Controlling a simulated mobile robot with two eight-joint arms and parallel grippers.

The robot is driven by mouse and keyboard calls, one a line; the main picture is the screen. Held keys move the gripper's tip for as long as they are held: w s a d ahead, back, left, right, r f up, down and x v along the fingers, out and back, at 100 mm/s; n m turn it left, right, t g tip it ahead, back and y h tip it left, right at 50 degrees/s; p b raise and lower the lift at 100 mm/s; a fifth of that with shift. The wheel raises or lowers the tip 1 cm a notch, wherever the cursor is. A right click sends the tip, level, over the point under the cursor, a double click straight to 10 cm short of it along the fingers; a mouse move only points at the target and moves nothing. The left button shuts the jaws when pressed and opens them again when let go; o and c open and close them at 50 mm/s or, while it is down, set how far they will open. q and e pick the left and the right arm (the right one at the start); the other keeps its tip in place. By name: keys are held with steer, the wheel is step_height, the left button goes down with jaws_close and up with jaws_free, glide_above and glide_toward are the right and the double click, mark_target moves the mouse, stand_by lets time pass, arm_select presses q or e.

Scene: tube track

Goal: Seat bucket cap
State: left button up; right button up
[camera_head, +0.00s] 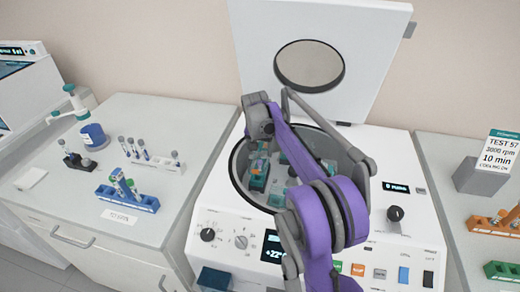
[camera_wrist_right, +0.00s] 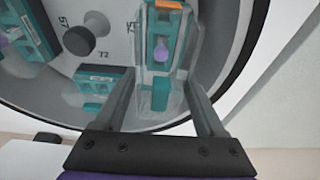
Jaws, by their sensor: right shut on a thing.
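My right gripper (camera_head: 262,150) reaches down into the open centrifuge bowl (camera_head: 238,172). In the right wrist view its two fingers (camera_wrist_right: 166,75) are shut on a clear bucket cap (camera_wrist_right: 186,88). The cap is at a teal bucket (camera_wrist_right: 160,95) with a purple piece and an orange piece showing inside. I cannot tell whether the cap is fully down on the bucket. Another teal bucket (camera_wrist_right: 22,30) sits at the left of the rotor, and a further teal part (camera_wrist_right: 93,90) shows below it. My left gripper is not in view.
The centrifuge lid (camera_head: 330,35) stands open behind the bowl. A blue rack (camera_head: 127,199) and a white rack (camera_head: 155,163) with tubes stand on the left bench. An orange rack (camera_head: 490,224) and a sign (camera_head: 499,155) are on the right bench. The bowl wall closely surrounds the gripper.

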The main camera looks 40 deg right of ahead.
steer(key=shift+f, duration=0.15)
steer(key=shift+f+b, duration=0.8)
steer(key=shift+f, duration=0.45)
steer(key=shift+f, duration=0.1)
steer(key=shift+f+b, duration=0.5)
steer(key=shift+f, duration=0.4)
steer(key=shift+f, duration=0.1)
steer(key=shift+f, duration=0.35)
steer(key=o, duration=1.3)
